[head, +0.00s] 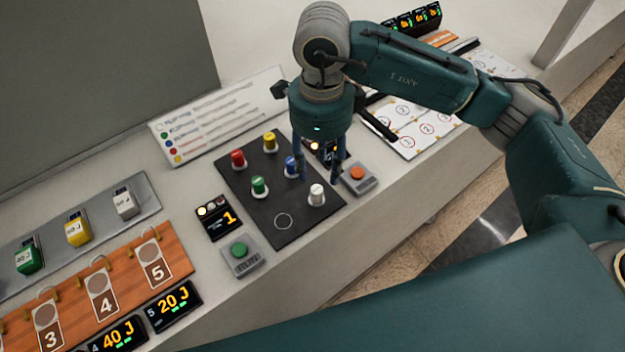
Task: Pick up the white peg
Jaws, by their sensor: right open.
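The white peg (317,194) stands upright near the right front part of the dark pegboard (303,226). My right gripper (319,180) points down over the board, its two dark blue fingers apart. The jaws are open and hold nothing that I can see. The left gripper is not in view.
Red (238,159), yellow (270,141), green (259,187) and blue (291,165) pegs stand on the same board, the blue one close by the gripper's left finger. A box with an orange button (357,173) sits just right. A green-button box (240,252) is at front left.

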